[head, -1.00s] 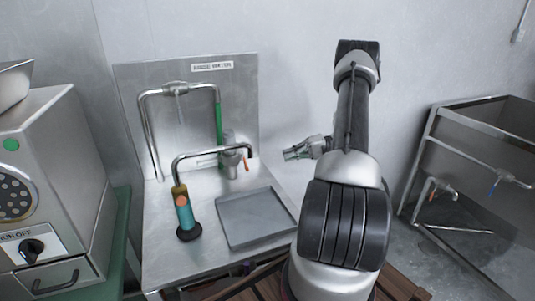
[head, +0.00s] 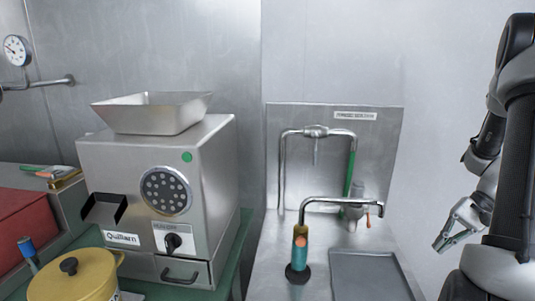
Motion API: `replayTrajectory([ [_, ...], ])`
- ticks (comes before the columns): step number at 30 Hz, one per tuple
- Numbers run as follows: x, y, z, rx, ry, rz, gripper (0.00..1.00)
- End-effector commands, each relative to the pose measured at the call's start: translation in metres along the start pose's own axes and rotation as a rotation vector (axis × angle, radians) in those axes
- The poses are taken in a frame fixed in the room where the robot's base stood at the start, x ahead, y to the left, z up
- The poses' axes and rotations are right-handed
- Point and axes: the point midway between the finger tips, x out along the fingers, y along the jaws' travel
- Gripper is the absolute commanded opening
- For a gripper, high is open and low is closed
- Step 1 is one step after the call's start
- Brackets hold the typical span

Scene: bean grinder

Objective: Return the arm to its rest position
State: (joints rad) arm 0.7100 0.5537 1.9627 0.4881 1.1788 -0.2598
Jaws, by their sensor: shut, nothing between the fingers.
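My gripper (head: 446,243) is at the right of the head view, on my arm, which stands along the right edge. It is shut and empty. It hangs clear to the right of the steel sink stand, apart from everything around it. The bean grinder (head: 160,195), a steel box with a hopper (head: 152,112) on top, stands at the left of centre, far from my gripper. Its round grille, dark knob and drawer face me.
A steel stand (head: 385,150) holds a bent pipe frame, a curved pipe with a teal grip (head: 299,254) and a grey tray (head: 370,277). A yellow pot (head: 75,283) is at the lower left, with a red box (head: 30,225) behind it. The wall behind my arm is bare.

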Motion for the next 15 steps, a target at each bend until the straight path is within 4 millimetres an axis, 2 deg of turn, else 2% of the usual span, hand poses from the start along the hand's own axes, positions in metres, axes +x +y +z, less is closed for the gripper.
replayTrajectory([
  [1, -0.01, -0.009, 0.021, -0.025, 0.029, 0.067, 0.0],
  [6, -0.037, -0.026, 0.083, -0.119, 0.146, 0.268, 0.0],
  [15, -0.065, -0.048, 0.177, -0.413, 0.395, 0.484, 0.0],
])
